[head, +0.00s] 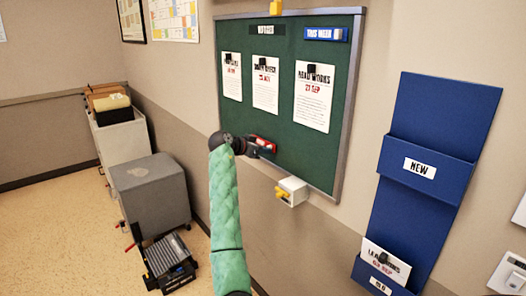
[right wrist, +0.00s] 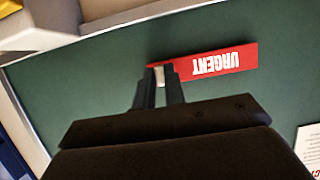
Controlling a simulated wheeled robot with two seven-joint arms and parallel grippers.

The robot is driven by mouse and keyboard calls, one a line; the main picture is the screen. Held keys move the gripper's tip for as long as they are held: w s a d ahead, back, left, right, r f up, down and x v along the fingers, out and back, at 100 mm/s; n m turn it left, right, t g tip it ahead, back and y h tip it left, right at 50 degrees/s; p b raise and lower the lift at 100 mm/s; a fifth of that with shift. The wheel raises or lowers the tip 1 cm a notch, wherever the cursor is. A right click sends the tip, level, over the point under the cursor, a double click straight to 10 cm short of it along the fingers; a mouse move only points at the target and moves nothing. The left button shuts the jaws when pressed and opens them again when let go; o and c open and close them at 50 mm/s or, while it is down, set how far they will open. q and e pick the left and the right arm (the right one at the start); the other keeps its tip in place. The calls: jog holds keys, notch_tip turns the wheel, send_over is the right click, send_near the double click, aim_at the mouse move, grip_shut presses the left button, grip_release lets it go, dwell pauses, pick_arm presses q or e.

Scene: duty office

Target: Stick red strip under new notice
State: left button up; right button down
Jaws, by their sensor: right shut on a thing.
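The red strip (head: 264,143) is in my right gripper (head: 255,148), in front of the lower part of the green board (head: 240,118). In the right wrist view the strip (right wrist: 215,62) reads "URGENT" upside down; the fingers (right wrist: 163,75) are shut on its one end, at a pale tab. I cannot tell whether the strip touches the board. Three white notices hang on the board: left (head: 232,80), middle (head: 265,90) and right (head: 312,105). The right one hangs under the blue "THIS WEEK" sign (head: 326,34), with bare board below it. My left gripper is out of view.
A white box with a yellow part (head: 291,191) sits at the board's lower edge. A blue wall rack (head: 440,115) on the right has an empty-looking "NEW" pocket (head: 425,168) and a lower pocket holding a notice (head: 386,262). Grey cabinets (head: 150,185) stand at left.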

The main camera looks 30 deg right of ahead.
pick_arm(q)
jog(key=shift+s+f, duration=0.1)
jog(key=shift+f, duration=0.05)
pick_arm(e)
jog(key=shift+d, duration=0.35)
dwell(0.4)
jog(key=c, duration=1.4)
grip_release()
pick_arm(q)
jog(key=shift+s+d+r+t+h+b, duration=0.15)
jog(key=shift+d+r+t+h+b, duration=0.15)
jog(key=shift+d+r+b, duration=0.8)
pick_arm(e)
jog(key=v, duration=0.8)
jog(key=shift+w, duration=0.1)
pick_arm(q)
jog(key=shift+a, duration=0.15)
pick_arm(e)
jog(key=shift+n, duration=0.3)
